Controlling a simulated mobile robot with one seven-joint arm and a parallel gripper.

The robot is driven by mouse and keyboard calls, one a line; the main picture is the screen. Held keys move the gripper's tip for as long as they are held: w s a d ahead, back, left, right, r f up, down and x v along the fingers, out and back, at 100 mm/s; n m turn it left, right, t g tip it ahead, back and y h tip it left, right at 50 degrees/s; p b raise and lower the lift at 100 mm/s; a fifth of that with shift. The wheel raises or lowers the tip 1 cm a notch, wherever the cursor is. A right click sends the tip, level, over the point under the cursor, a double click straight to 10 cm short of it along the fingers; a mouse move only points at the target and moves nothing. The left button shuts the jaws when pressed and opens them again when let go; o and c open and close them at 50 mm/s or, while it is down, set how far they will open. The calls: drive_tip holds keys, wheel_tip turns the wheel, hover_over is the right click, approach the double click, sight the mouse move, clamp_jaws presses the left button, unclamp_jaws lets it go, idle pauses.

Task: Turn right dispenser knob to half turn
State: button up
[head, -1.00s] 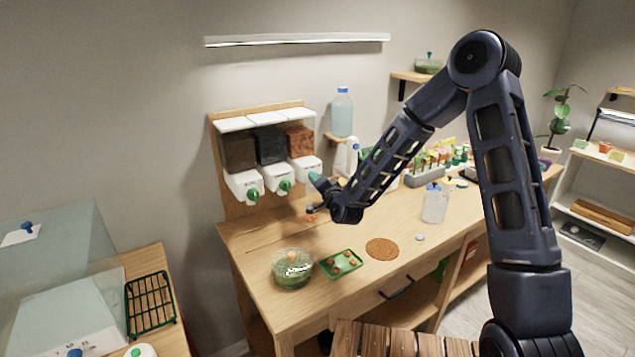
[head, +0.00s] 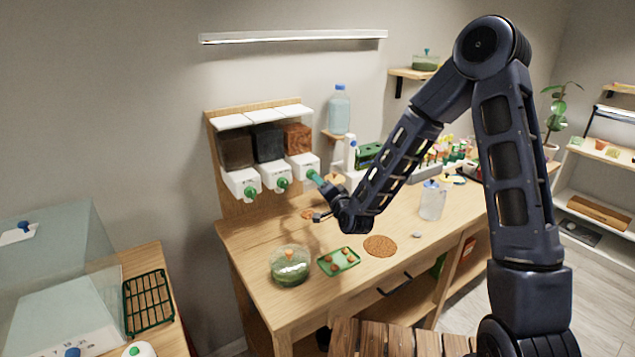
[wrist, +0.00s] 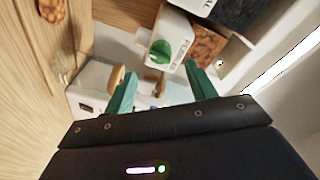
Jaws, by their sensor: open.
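The dispenser has three bins on a wooden back board; the right one (head: 297,139) holds reddish-brown bark above a white outlet box (head: 302,165). In the wrist view its round green knob (wrist: 160,52) sits on the face of the lettered white box, beside the bark. My gripper (wrist: 159,72) is open, its two teal fingers spread on either side of the knob's line, with a visible gap. I cannot tell whether a fingertip touches it. In the head view my gripper (head: 321,181) is at the right outlet and partly hides the knob there.
The left knob (head: 251,193) and middle knob (head: 283,184) are close to the left. On the bench (head: 255,240) below are a glass terrarium (head: 290,267), a green tray (head: 338,261) and a round cork mat (head: 380,246). A spray bottle (head: 350,155) stands behind my gripper.

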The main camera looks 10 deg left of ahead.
drive_tip(key=shift+v, duration=2.2)
drive_tip(key=d+r+n+g+h, duration=0.2)
drive_tip(key=d+r+h, duration=0.25)
drive_tip(key=d, duration=0.75)
drive_tip(key=d+r+n+g+h, duration=0.25)
drive_tip(key=d+r, duration=0.35)
drive_tip(key=d, duration=0.6)
drive_tip(key=s+d+r+g+h, duration=0.2)
drive_tip(key=s+d+r, duration=0.1)
drive_tip(key=s+d, duration=0.6)
drive_tip(key=s+d+r+g+h, duration=0.2)
drive_tip(key=s+d+r+g, duration=0.1)
drive_tip(key=s+d, duration=0.7)
drive_tip(key=shift+s+d+m, duration=0.15)
drive_tip(key=shift+s+m, duration=0.2)
drive_tip(key=shift+s, duration=0.65)
drive_tip(key=shift+r, duration=0.1)
